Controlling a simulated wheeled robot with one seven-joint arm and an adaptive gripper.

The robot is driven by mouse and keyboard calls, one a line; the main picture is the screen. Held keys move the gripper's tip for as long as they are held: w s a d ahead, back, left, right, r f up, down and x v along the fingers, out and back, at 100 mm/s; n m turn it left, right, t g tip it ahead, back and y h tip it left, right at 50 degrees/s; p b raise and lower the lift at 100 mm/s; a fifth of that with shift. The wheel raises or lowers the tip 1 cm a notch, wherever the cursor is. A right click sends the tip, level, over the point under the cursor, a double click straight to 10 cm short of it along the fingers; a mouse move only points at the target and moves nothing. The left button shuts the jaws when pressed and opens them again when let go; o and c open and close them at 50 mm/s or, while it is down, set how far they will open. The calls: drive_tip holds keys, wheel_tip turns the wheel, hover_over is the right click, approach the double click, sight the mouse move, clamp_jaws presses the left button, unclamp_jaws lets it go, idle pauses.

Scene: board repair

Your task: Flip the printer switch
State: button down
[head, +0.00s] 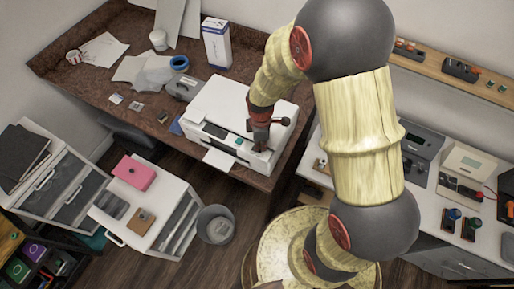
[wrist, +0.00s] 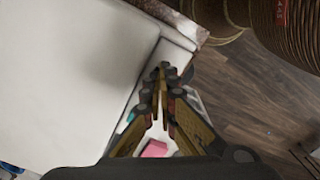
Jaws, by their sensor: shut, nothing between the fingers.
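The white printer (head: 225,105) sits on the brown desk, with a sheet of paper (head: 219,160) sticking out of its front. My gripper (head: 261,143) is at the printer's front right corner, its fingers pointing down. In the wrist view my gripper (wrist: 162,72) is shut and empty, its fingertips over the edge of the printer's white top (wrist: 90,50). I cannot tell whether the fingertips touch the printer. The switch itself cannot be made out; the gripper may cover it.
The brown desk (head: 130,45) holds papers, a blue tape roll (head: 179,63) and a white box (head: 216,42). A white drawer unit (head: 165,215) and a grey bin (head: 215,224) stand on the floor in front. A second bench (head: 440,215) with devices stands at the right.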

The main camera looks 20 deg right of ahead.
drive_tip(key=shift+f, duration=0.25)
drive_tip(key=shift+r, duration=0.1)
drive_tip(key=shift+r+p, duration=2.3)
drive_tip(key=shift+r, duration=1.15)
